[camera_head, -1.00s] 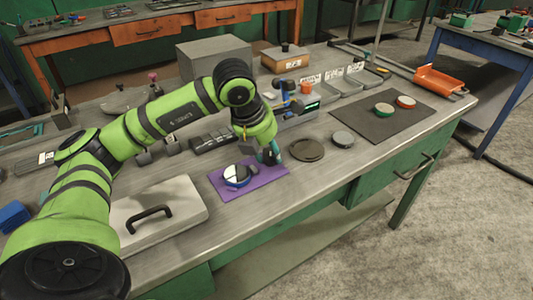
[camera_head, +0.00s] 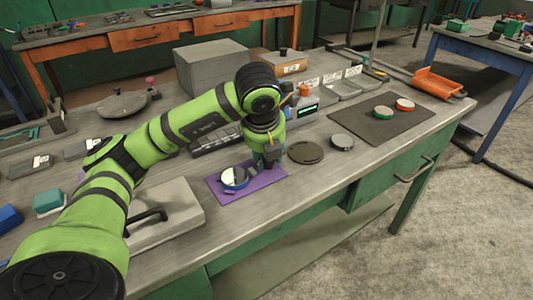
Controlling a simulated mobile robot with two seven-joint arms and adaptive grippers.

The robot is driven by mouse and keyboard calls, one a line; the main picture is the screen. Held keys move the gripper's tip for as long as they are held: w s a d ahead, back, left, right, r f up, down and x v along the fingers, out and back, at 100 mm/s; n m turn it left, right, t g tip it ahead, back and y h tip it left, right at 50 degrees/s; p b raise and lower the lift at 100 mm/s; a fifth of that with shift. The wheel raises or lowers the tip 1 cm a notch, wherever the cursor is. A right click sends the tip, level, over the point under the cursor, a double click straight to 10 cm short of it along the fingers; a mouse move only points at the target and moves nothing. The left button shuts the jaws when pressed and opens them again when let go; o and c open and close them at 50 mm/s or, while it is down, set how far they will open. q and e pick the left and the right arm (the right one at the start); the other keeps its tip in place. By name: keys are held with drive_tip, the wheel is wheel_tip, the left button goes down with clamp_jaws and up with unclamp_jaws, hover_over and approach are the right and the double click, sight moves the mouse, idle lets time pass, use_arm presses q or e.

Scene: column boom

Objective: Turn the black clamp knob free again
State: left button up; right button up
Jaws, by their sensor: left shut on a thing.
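My left gripper (camera_head: 266,161) points down at the back right of the purple mat (camera_head: 264,181), beside a round white-topped piece with a blue rim (camera_head: 235,178). Its fingers are small and dark here, and it is shut on a dark piece that I take to be the black clamp knob. The knob is mostly hidden by the fingers and wrist, so its turn angle does not show. My green left arm comes in from the left and bends down over the mat. My right gripper is not in view.
A dark round disc (camera_head: 306,152) and a grey puck (camera_head: 342,142) lie to the right. A dark mat (camera_head: 390,131) holds green and red round pieces. A pale case (camera_head: 178,219) with a black handle lies left, near the arm. A large grey box (camera_head: 211,66) stands behind.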

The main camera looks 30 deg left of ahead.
use_arm(q)
drive_tip(key=shift+w+r, duration=0.25)
drive_tip(key=shift+r, duration=0.1)
drive_tip(key=o, duration=1)
drive_tip(key=shift+o, duration=0.5)
drive_tip(key=shift+f, duration=0.2)
drive_tip(key=v, duration=1.2)
